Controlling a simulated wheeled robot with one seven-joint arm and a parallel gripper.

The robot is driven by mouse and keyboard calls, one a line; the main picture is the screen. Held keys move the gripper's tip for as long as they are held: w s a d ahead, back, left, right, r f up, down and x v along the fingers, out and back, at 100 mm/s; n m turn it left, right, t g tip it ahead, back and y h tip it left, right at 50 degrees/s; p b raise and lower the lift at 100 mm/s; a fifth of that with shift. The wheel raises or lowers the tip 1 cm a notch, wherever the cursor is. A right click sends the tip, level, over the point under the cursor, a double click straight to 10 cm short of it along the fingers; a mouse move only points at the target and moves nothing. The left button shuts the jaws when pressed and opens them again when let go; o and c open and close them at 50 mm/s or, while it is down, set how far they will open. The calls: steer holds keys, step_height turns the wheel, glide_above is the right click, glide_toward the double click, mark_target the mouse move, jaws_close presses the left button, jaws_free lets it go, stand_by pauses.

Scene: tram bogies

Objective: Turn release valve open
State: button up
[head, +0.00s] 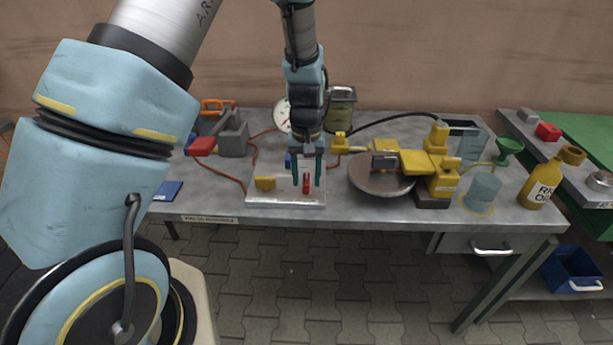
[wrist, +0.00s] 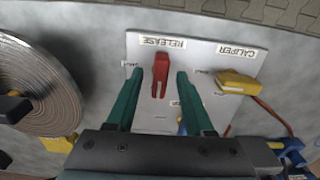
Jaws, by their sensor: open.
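The release valve is a red lever (wrist: 160,75) on a white panel (wrist: 152,122) in the wrist view, by the printed word RELEASE. Its long axis runs roughly up and down in that picture. In the head view it is the small red handle (head: 307,187) on the white plate (head: 285,201). My gripper (wrist: 158,73) is open, with one green finger on each side of the lever and a visible gap on both sides. In the head view my gripper (head: 306,183) points down over the plate. Small labels beside the fingers are too small to read surely.
A yellow handle (wrist: 238,83) marked CALIPER sits beside the release lever. A round disc (head: 376,180) with a yellow caliper (head: 414,162) stands right of the plate. A gauge (head: 282,115), orange hoses and a red-ended vice (head: 203,146) lie behind and left. The bench front is mostly clear.

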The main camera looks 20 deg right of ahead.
mark_target(306, 179)
step_height(306, 179, up, 11)
steer(key=b, duration=0.1)
steer(key=shift+b, duration=0.4)
steer(key=shift+f, duration=0.1)
stand_by(0.3)
steer(key=s+a+r+n, duration=0.1)
steer(key=s+a, duration=0.1)
steer(key=a, duration=1.3)
steer(key=s+a+r+n+t, duration=0.1)
steer(key=a+n, duration=0.1)
steer(key=a, duration=1.3)
steer(key=shift+s+r+n+t, duration=0.3)
steer(key=shift+s+r, duration=0.05)
steer(key=shift+s, duration=0.05)
